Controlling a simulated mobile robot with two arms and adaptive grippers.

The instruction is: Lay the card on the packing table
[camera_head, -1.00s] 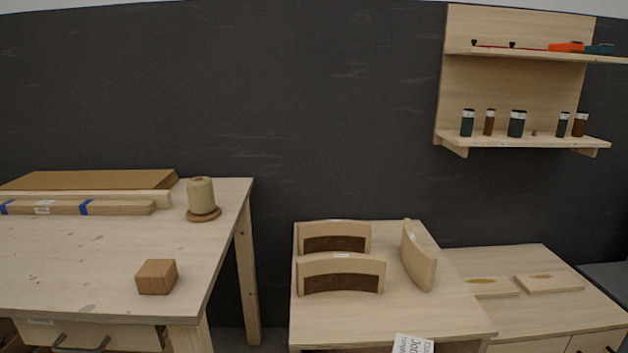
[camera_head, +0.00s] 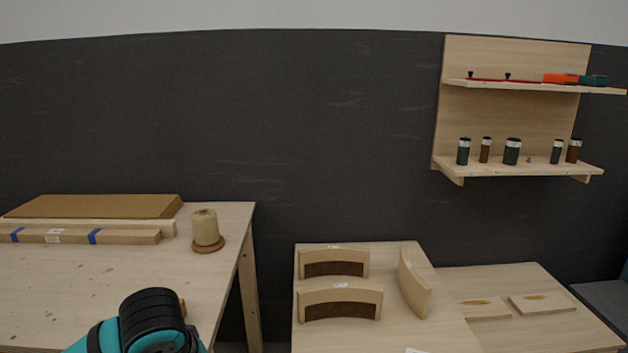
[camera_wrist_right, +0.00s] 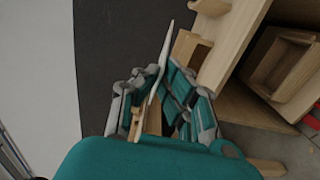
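The card shows edge-on in the right wrist view (camera_wrist_right: 160,72) as a thin white strip between the fingers of my right gripper (camera_wrist_right: 158,85), which is shut on it. In the head view only a white sliver of the card (camera_head: 415,350) shows at the bottom edge, in front of the middle table. The left table (camera_head: 75,280), which looks like the packing table, bears a cardboard sheet (camera_head: 95,206) and a twine spool (camera_head: 205,228). Neither gripper shows in the head view. My left gripper is out of view.
Taped wood lengths (camera_head: 85,236) lie at the left table's back. My teal and black arm link (camera_head: 150,325) mostly hides a wooden block (camera_head: 183,306). Curved chair backs (camera_head: 340,303) stand on the middle table (camera_head: 395,335). A wall shelf (camera_head: 515,168) holds jars. The left table's middle is clear.

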